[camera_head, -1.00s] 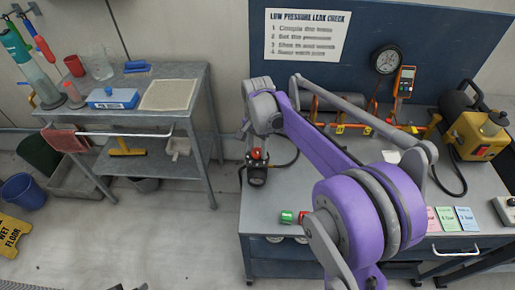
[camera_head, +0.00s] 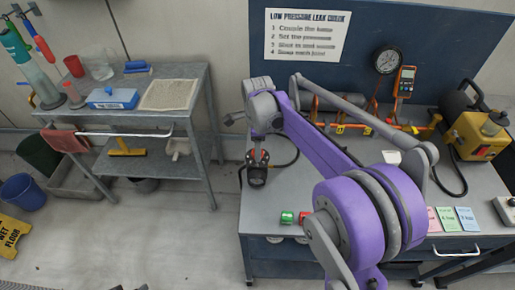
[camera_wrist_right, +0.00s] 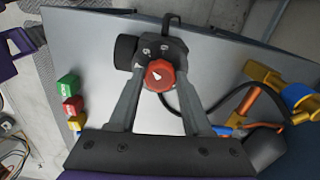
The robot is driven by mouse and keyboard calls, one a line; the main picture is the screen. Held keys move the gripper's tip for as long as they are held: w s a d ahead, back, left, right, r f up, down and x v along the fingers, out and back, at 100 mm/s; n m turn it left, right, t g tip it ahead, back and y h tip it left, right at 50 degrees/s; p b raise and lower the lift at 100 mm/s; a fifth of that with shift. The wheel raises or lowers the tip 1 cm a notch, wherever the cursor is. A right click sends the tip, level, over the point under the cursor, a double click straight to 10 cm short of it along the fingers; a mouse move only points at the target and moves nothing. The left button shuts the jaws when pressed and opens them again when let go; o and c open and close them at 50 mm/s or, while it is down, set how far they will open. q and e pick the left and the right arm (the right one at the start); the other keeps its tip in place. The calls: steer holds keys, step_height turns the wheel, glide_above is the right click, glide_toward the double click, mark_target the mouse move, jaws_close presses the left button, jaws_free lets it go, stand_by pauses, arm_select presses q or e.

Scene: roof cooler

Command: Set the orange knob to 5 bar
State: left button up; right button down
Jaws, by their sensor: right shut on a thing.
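The orange-red knob (camera_wrist_right: 160,76) sits on a dark round regulator body (camera_wrist_right: 168,48) near the left edge of the bench. A white pointer mark shows on its face, and small pale marks lie on the body around it, too small to read. My right gripper (camera_wrist_right: 162,74) is shut on the knob, with one finger on each side. In the head view, my right gripper (camera_head: 258,158) reaches down over the regulator (camera_head: 257,177) and partly hides the knob. A round gauge (camera_head: 387,60) hangs on the blue back panel; its reading is too small to tell. My left gripper is not in view.
Green and red blocks (camera_head: 288,217) lie on the bench front. Coloured cards (camera_head: 449,219) lie further right. A yellow pump (camera_head: 480,134) stands at the back right, and orange-fitted piping (camera_head: 350,112) runs along the back. A grey side table (camera_head: 195,125) stands to the left.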

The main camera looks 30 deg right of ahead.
steer(key=shift+m, duration=0.6)
steer(key=shift+c, duration=1.7)
jaws_free()
step_height(320, 180, up, 11)
steer(key=shift+p, duration=0.4)
steer(key=shift+f, duration=0.1)
